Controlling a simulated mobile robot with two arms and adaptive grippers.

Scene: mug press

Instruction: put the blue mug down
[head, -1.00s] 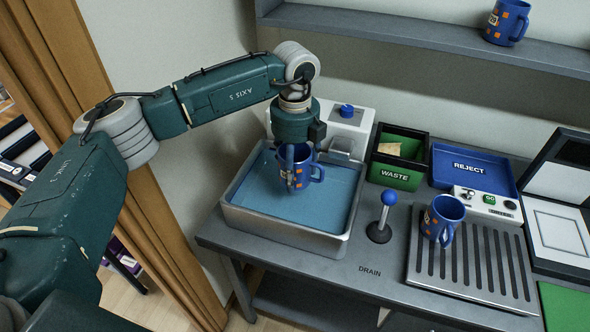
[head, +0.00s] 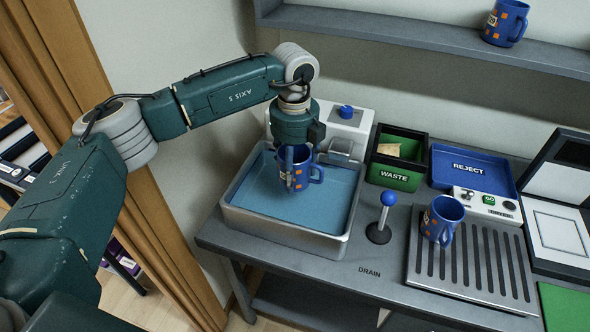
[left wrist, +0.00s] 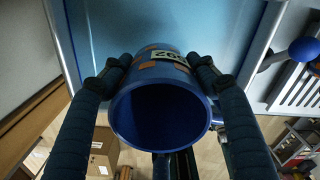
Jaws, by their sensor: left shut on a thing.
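A blue mug with orange squares and a label (head: 301,173) is in my left gripper (head: 290,165), above the blue water basin (head: 342,235). In the left wrist view the two fingers of my left gripper (left wrist: 158,72) close on either side of the mug (left wrist: 160,100), and its dark open mouth faces the camera. In the head view the mug hangs over or at the water; I cannot tell whether its base touches it. My right gripper is out of view.
A second blue mug (head: 441,220) stands on the slatted drain rack (head: 470,275). A third (head: 506,24) is on the shelf (head: 430,40). A blue-knobbed lever (head: 388,200) stands between basin and rack. The WASTE bin (head: 393,179) and REJECT tray (head: 470,168) are behind.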

